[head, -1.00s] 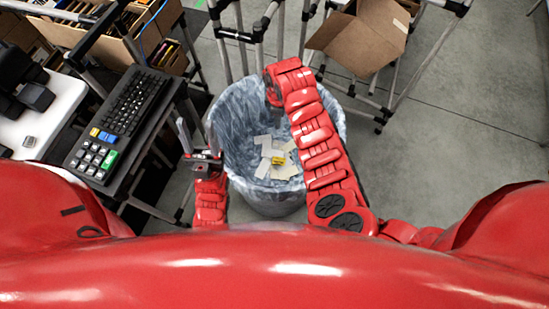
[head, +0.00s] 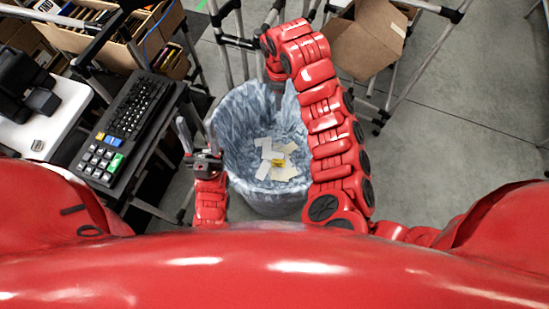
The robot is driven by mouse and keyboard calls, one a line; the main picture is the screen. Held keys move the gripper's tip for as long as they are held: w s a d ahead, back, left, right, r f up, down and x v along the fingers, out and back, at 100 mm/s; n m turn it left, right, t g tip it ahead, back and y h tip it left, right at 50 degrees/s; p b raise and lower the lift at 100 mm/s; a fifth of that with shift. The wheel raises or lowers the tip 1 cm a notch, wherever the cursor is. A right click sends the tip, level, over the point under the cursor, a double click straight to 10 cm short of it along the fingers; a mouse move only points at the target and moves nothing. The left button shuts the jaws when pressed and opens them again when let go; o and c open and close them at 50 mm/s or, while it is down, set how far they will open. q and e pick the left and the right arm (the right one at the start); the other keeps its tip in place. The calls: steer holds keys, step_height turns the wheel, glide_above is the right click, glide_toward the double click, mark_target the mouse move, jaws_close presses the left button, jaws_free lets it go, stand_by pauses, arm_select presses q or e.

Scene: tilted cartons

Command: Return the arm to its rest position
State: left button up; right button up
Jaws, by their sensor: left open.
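My left gripper (head: 196,134) is at the left rim of the bin, pointing up in the head view, with its two fingers apart and nothing between them. My right arm (head: 325,110) is raised and stretches forward along the right side of the bin. Its wrist end bends over near the bin's far rim.
A lined waste bin (head: 234,130) holds several pale paper pieces and a small yellow item (head: 278,162). A keyboard (head: 128,115) on a stand is at left. An open carton (head: 365,45) and metal frame tubes stand at the back. Floor at right is clear.

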steer(key=shift+r, duration=1.25)
